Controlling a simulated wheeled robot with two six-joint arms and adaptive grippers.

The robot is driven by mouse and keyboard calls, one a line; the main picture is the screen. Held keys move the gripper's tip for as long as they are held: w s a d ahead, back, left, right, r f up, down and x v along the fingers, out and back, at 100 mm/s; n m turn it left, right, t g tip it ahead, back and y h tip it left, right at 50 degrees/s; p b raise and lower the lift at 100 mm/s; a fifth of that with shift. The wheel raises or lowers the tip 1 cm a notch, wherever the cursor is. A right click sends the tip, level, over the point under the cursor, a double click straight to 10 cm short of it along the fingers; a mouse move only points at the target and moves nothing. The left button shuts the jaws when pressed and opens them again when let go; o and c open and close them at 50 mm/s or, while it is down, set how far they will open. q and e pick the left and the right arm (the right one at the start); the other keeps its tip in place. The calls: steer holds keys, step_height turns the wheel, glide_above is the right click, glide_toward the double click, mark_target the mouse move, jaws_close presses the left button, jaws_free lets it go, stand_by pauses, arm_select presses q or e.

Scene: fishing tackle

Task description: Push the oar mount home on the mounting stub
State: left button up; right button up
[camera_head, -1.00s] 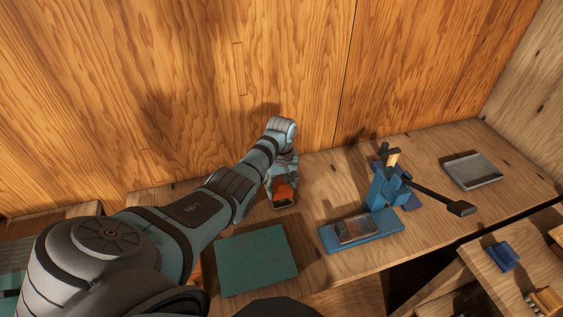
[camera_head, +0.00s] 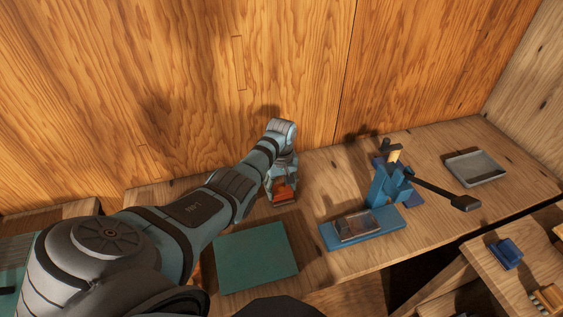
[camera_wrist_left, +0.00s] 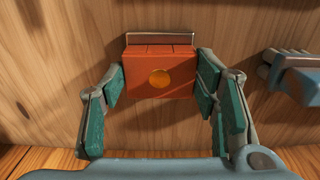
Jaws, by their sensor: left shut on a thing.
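An orange block with a round amber spot on its face, which looks like the oar mount (camera_head: 284,189), is between the fingers of my left gripper (camera_head: 283,196) near the back wall. In the left wrist view my left gripper (camera_wrist_left: 160,85) has its green pads against both sides of the oar mount (camera_wrist_left: 145,85). A thin brown and grey edge shows behind the block's far side. I cannot make out the mounting stub for certain; the amber spot may be its end, or only a hole. My right gripper is not in view.
A green mat (camera_head: 255,257) lies in front of the gripper. To the right are a blue base with a clear-topped box (camera_head: 356,227), a blue clamp with a black lever (camera_head: 388,187), and a grey tray (camera_head: 476,168). The wooden wall (camera_head: 190,80) is close behind.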

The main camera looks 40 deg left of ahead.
mark_target(281, 189)
arm_select(q)
steer(key=o, duration=1.4)
step_height(281, 189, up, 12)
